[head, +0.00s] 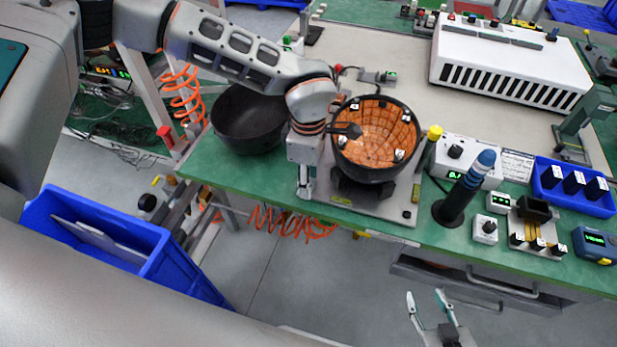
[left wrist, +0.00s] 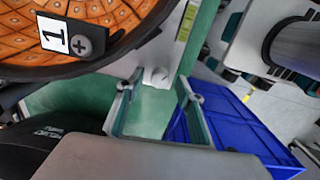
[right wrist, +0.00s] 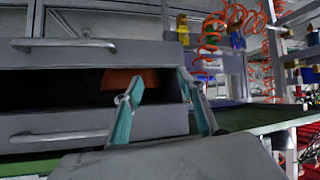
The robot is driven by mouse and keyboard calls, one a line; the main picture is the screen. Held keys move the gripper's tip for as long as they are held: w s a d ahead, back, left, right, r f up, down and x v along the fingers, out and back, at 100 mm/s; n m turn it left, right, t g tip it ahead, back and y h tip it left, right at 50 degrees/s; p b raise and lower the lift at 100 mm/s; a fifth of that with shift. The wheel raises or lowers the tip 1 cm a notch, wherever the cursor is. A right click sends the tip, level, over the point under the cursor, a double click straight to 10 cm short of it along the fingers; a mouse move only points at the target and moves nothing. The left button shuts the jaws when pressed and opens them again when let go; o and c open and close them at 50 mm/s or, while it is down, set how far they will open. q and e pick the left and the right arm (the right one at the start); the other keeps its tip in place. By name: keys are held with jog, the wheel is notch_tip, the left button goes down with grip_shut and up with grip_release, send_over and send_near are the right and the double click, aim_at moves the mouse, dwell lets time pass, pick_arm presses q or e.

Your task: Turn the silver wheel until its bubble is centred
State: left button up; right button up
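A small silver wheel (left wrist: 158,76) sits at the edge of the base plate (head: 390,205) under the dark bowl with orange tiles (head: 375,140). My left gripper (head: 305,188) points down at the plate's front left corner. In the left wrist view its fingers (left wrist: 160,92) are apart, with the wheel between and just beyond their tips; I cannot tell if either touches it. A yellow-green strip, maybe the level (left wrist: 187,22), lies along the plate edge; it shows in the head view (head: 340,200). No bubble can be made out. My right gripper (head: 432,300) is open and empty before the bench.
An empty black bowl (head: 248,118) stands left of the plate. A blue-topped post (head: 465,190), a yellow-capped post (head: 430,145) and small devices stand right. Drawers (right wrist: 90,90) are under the bench. A blue bin (head: 120,240) stands at the lower left.

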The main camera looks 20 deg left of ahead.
pick_arm(q)
jog(key=shift+r, duration=0.1)
notch_tip(320, 180, up, 12)
dwell(0.5)
dwell(0.4)
